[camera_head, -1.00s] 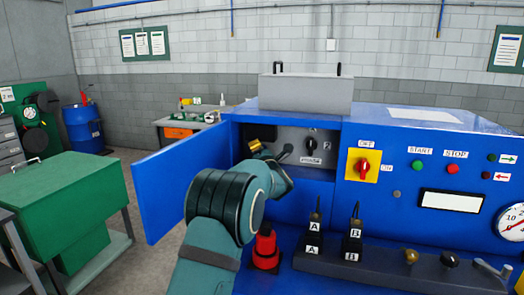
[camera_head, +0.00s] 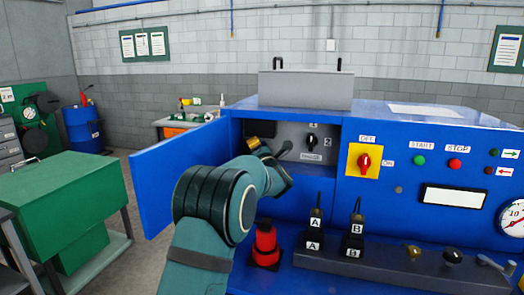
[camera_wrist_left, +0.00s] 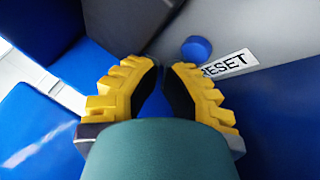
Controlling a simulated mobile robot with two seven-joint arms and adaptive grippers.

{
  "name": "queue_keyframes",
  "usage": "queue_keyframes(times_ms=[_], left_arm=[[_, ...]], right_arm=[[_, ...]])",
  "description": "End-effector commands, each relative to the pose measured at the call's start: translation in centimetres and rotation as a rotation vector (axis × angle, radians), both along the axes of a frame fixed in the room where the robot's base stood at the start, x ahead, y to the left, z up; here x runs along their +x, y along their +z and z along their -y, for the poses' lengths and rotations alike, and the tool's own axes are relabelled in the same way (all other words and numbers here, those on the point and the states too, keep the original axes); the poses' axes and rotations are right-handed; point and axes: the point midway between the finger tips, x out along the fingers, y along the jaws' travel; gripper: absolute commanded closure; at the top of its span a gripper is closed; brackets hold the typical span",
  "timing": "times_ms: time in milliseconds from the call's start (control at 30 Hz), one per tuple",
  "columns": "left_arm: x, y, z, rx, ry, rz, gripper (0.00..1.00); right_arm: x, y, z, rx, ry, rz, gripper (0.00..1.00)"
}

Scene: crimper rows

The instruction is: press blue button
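The blue button (camera_wrist_left: 196,49) is a round cap on a grey panel in the left wrist view, just left of a white RESET label (camera_wrist_left: 225,65). My left gripper (camera_wrist_left: 162,68) has yellow fingers with black pads. Its tips are close together with only a narrow gap and nothing between them. In the picture the button lies just beyond and right of the tips; I cannot tell whether they touch the panel. In the head view my left gripper (camera_head: 256,145) is inside the open cabinet compartment, and I cannot make out the button there. My right gripper is not in view.
The blue cabinet door (camera_head: 180,180) stands open left of the compartment. A black rotary switch (camera_head: 311,141) is on the inner panel. A red-yellow switch (camera_head: 364,160), green start button (camera_head: 420,160) and red stop button (camera_head: 455,164) are to the right. A red-black object (camera_head: 265,243) stands below.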

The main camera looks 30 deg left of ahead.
Motion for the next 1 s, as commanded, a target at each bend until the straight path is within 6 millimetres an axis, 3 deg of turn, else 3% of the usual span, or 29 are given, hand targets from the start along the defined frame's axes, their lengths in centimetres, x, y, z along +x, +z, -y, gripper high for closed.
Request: queue_keyframes(times_ms=[467, 1000], left_arm=[[-0.6, -0.1, 0.2, -0.001, 0.0, 0.001, 1.0], [-5.0, -0.1, 1.2, -0.001, -0.001, 0.002, 1.0]], right_arm=[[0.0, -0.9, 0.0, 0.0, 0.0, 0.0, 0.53], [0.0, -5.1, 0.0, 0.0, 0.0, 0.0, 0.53]])
